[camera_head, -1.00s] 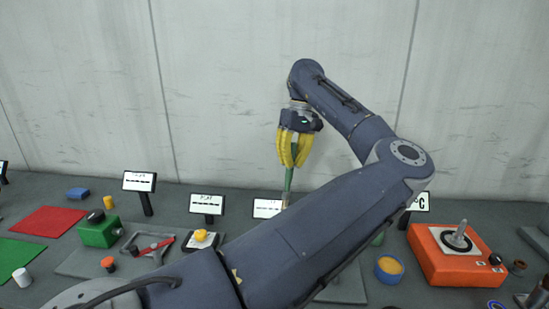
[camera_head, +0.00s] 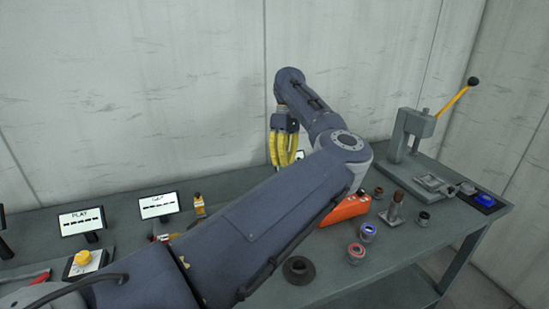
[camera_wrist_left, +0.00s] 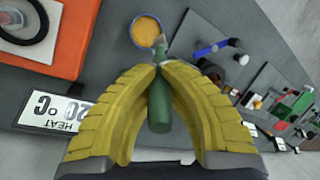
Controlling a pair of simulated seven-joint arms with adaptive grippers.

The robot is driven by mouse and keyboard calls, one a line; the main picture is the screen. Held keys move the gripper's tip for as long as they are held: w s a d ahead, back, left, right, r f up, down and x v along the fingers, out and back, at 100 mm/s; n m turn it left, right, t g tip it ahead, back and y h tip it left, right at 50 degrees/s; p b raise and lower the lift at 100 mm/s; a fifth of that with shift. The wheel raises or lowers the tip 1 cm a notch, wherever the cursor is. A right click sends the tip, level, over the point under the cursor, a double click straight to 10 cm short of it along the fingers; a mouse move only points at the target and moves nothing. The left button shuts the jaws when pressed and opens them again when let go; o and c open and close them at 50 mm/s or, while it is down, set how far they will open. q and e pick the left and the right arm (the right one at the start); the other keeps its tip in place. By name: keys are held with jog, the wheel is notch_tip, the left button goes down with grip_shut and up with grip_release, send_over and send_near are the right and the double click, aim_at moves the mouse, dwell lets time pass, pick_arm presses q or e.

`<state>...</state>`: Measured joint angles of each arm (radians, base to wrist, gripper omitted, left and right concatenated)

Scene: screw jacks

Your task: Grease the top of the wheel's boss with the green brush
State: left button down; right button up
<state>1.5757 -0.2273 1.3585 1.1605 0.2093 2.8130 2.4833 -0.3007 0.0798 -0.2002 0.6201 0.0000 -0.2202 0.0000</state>
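My left gripper (camera_head: 284,160) hangs at the back of the bench in the head view, yellow fingers pointing down. In the left wrist view its fingers (camera_wrist_left: 160,72) are shut on the green brush (camera_wrist_left: 158,108), gripping its handle. The brush's pale end points away from me, beside the right edge of a blue pot (camera_wrist_left: 133,38) of orange-yellow grease (camera_wrist_left: 146,31). I cannot tell whether it touches the pot. My arm hides the brush in the head view. I cannot make out the wheel's boss for certain. My right gripper is not in view.
An orange unit (camera_head: 345,210) is partly behind my arm. A black ring (camera_head: 298,270), small pots (camera_head: 356,254) and a press with a yellow lever (camera_head: 458,100) stand to the right. Display signs (camera_head: 82,221) stand at left. A HEAT display (camera_wrist_left: 50,110) shows in the wrist view.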

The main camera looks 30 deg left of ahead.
pick_arm(q)
jog(key=shift+w+d+f, duration=0.3)
jog(key=shift+d, duration=0.15)
jog(key=shift+f, duration=3.4)
notch_tip(320, 180, up, 7)
dwell(0.6)
dwell(0.6)
